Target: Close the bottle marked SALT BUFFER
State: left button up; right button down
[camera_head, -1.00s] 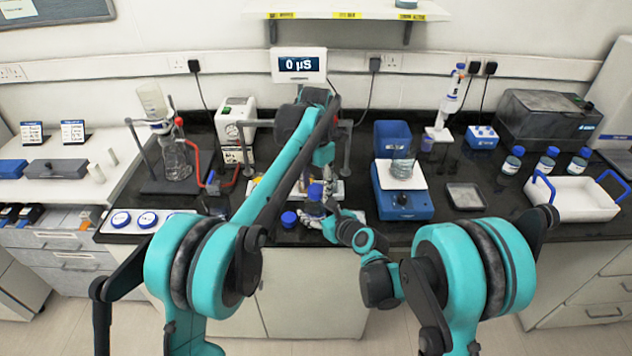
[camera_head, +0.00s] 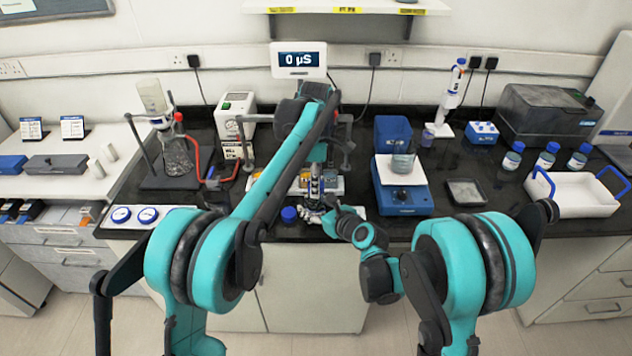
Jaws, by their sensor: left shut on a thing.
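My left gripper (camera_head: 316,188) reaches down from above at the middle of the bench. It is shut on a small blue-topped bottle (camera_head: 313,207), seemingly at its cap, which the fingers mostly hide. Any SALT BUFFER marking is too small to read. My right gripper (camera_head: 328,216) is low beside the bottle, on its right. Its fingers are small and partly hidden, so I cannot tell whether they touch the bottle. A separate round blue cap or lid (camera_head: 289,214) is on the bench just left of the bottle.
A tray with colored items (camera_head: 335,186) lies just behind. A flask on a stand (camera_head: 175,158) is at left. Several blue-capped bottles (camera_head: 546,160) and a white tray (camera_head: 572,208) are far right.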

pick_arm(q)
jog(key=m, duration=2.3)
jog(key=shift+f+m, duration=0.1)
jog(key=shift+m, duration=0.3)
jog(key=m, duration=0.4)
jog(key=shift+m, duration=0.4)
jog(key=m, duration=1.1)
jog(key=shift+m, duration=0.3)
jog(key=m, duration=0.5)
jog(key=shift+m, duration=0.3)
jog(key=o, duration=1.4)
jog(key=shift+c, duration=0.2)
notch_tip(320, 180, up, 12)
